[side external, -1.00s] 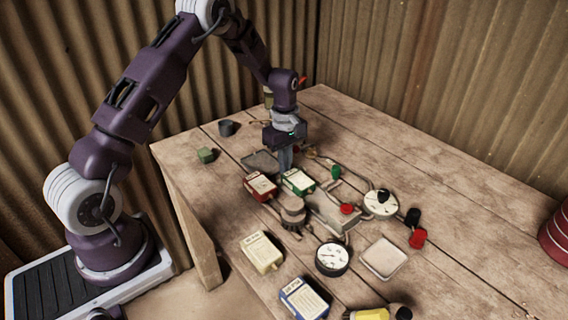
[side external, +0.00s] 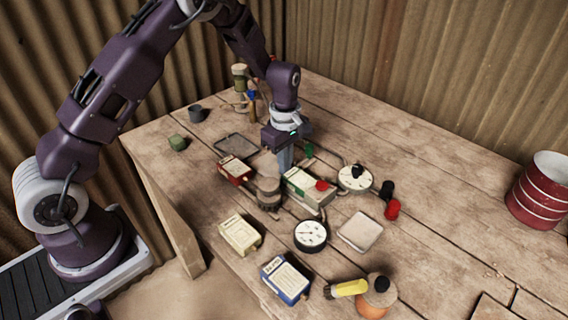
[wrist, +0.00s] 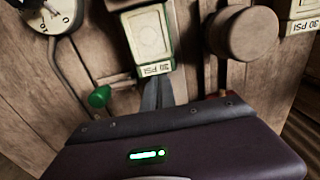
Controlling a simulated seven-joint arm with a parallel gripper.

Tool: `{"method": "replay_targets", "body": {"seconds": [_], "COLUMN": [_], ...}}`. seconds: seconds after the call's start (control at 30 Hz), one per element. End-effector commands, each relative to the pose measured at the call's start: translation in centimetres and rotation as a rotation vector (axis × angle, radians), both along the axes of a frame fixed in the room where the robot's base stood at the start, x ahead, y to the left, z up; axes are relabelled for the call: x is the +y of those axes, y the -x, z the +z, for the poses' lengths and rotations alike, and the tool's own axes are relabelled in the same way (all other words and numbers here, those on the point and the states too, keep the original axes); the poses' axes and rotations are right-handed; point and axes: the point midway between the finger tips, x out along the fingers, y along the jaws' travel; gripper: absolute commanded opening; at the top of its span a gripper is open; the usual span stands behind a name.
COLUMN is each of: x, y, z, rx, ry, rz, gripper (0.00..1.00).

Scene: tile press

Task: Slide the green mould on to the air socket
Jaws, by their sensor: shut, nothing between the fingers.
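The green mould (side external: 299,181) is a flat box with a pale labelled top. In the side view it lies over the grey socket block (side external: 313,205), close to its red knob (side external: 322,185). I cannot tell whether it is fully seated. In the wrist view the green mould (wrist: 149,33) shows its "30 PSI" label towards me. My gripper (side external: 285,166) is shut and empty, pointing down at the mould's rear end. Its fingers (wrist: 158,92) show close against or just behind that end; contact is unclear. The socket is mostly hidden under the mould.
The red mould (side external: 235,169) and a round brown post (side external: 268,188) are left of the green mould. A green lever (side external: 309,150) and white dial (side external: 355,178) are right. The cream mould (side external: 240,235), black gauge (side external: 310,236) and blue mould (side external: 286,279) lie in front.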

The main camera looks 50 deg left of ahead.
Motion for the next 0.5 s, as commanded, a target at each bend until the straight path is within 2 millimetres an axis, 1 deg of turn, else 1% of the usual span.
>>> {"method": "replay_targets", "body": {"seconds": [0.07,0.17,0.2,0.3,0.4,0.5], "x": [0.8,3.6,4.0,3.9,3.9,4.0], "y": [0.0,0.0,-0.1,-0.2,-0.1,-0.1], "z": [0.0,0.0,0.9,4.2,6.8,8.6], "rx": [0.0,-0.001,-0.006,-0.008,-0.006,-0.004], "ry": [0.005,0.001,-0.001,-0.002,-0.003,-0.003], "rz": [0.003,0.008,0.003,0.0,0.001,0.001], "gripper": [0.0,0.0,0.0,0.0,0.0,0.0]}}
